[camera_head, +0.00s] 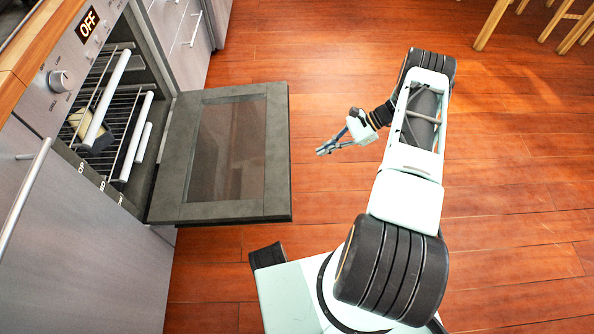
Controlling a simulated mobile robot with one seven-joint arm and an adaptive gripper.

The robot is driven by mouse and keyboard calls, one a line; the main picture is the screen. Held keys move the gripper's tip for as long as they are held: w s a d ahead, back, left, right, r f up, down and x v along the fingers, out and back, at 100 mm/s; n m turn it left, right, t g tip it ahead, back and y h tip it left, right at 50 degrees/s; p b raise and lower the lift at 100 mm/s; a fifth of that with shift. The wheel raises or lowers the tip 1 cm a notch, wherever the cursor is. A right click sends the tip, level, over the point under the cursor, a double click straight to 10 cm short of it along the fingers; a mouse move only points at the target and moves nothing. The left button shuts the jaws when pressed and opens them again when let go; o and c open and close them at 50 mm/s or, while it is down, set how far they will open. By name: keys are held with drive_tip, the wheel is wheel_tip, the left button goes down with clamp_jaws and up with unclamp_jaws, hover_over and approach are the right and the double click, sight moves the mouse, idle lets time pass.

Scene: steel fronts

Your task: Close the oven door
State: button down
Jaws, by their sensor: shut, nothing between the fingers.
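The oven door (226,150) is a dark grey frame with a glass panel. It hangs open, folded down and reaching out from the oven (112,120) over the floor. The oven cavity is exposed, with wire racks (112,118) and white bars across their fronts. My gripper (321,151) is to the right of the door's outer edge, apart from it in the picture, with its fingers shut and empty. Its height relative to the door is hard to judge from above.
Wooden furniture legs (492,22) stand at the top right. The wooden floor (520,180) right of my arm is clear.

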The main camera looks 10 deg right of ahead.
wheel_tip(320, 180, down, 6)
drive_tip(key=s+m+t+y+b, duration=0.2)
drive_tip(key=m+t, duration=0.1)
drive_tip(key=m, duration=0.1)
drive_tip(key=s+b+x, duration=0.1)
drive_tip(key=b+x, duration=0.1)
drive_tip(key=x, duration=0.8)
drive_tip(key=shift+w+a+r+p, duration=0.1)
drive_tip(key=shift+w+r+p, duration=0.05)
drive_tip(key=shift+r, duration=0.8)
drive_tip(key=shift+w+a+r+p, duration=0.1)
drive_tip(key=shift+w+r+p, duration=0.1)
drive_tip(key=shift+r, duration=0.8)
drive_tip(key=shift+r, duration=0.1)
